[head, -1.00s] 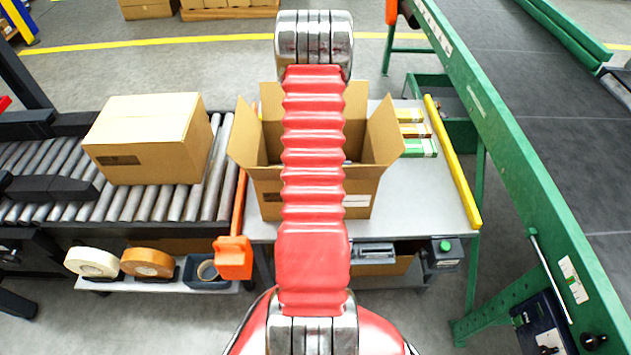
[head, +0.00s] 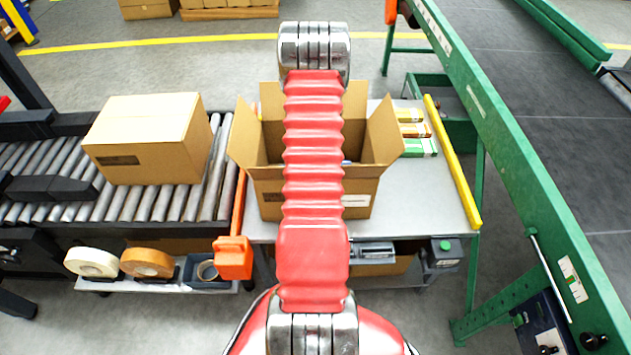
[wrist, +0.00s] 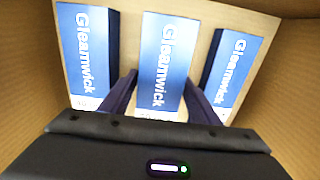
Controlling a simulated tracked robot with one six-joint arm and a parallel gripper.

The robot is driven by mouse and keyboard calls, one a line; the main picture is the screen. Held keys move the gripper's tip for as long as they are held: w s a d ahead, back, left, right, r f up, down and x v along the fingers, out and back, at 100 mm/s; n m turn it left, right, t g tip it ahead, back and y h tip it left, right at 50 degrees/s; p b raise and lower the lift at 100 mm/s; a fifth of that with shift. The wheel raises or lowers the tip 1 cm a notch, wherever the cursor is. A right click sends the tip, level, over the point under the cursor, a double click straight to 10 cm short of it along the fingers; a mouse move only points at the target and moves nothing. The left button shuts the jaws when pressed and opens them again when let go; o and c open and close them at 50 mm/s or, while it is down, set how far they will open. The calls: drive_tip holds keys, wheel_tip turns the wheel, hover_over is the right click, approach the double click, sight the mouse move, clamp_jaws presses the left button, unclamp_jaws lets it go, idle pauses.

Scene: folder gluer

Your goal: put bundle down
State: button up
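The open cardboard case (head: 270,192) stands on the grey table, its flaps spread. My red arm covers its middle in the head view, hiding my gripper there. In the wrist view I look into the case (wrist: 285,75). Three blue and white "Gleamwick" bundles show: a left one (wrist: 85,50), a middle one (wrist: 165,55) and a right one (wrist: 232,65). My gripper (wrist: 162,85) has one dark finger along each side of the middle bundle, with no clear gap, and appears shut on it. Whether its underside touches the case floor is hidden.
Yellow, orange and green cartons (head: 418,147) lie on the table (head: 440,200) right of the case, beside a yellow bar (head: 452,160). A closed box (head: 145,140) sits on the roller conveyor (head: 215,180) at left. A green-framed belt conveyor (head: 500,120) runs along the right.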

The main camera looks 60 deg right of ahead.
drive_tip(key=shift+o, duration=1)
wheel_tip(320, 180, up, 12)
drive_tip(key=shift+r, duration=0.1)
idle(0.8)
